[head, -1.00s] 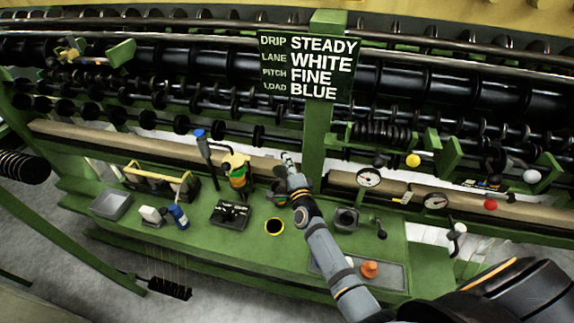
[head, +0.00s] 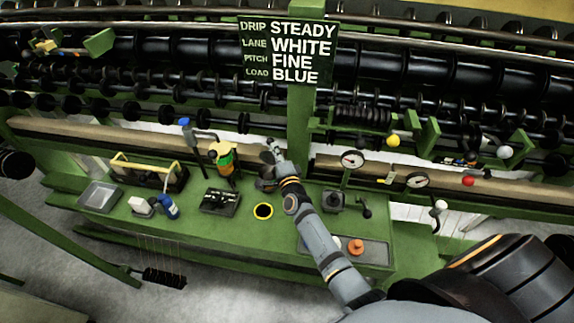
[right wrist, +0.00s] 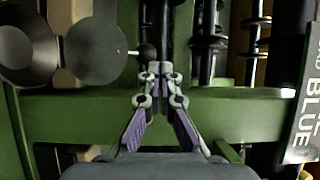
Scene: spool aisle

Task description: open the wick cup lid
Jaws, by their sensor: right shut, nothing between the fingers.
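The wick cup is a dark grey round bowl (right wrist: 22,48) at the upper left of the right wrist view. A flat round grey lid (right wrist: 95,50) stands beside its mouth, joined at the edge, and looks swung open. A dark ball knob (right wrist: 147,52) shows just past the lid's far edge. In the head view the cup (head: 264,184) is partly hidden by my right arm. My right gripper (head: 271,146) is shut and empty above and behind the cup. In the right wrist view its fingertips (right wrist: 160,72) meet, apart from the lid. My left gripper is not in view.
A green-and-orange figure-like fixture (head: 223,158) and a blue-topped post (head: 190,135) stand left of the gripper. A green upright (head: 300,130) is close on its right. Dark rollers (head: 390,78) run behind.

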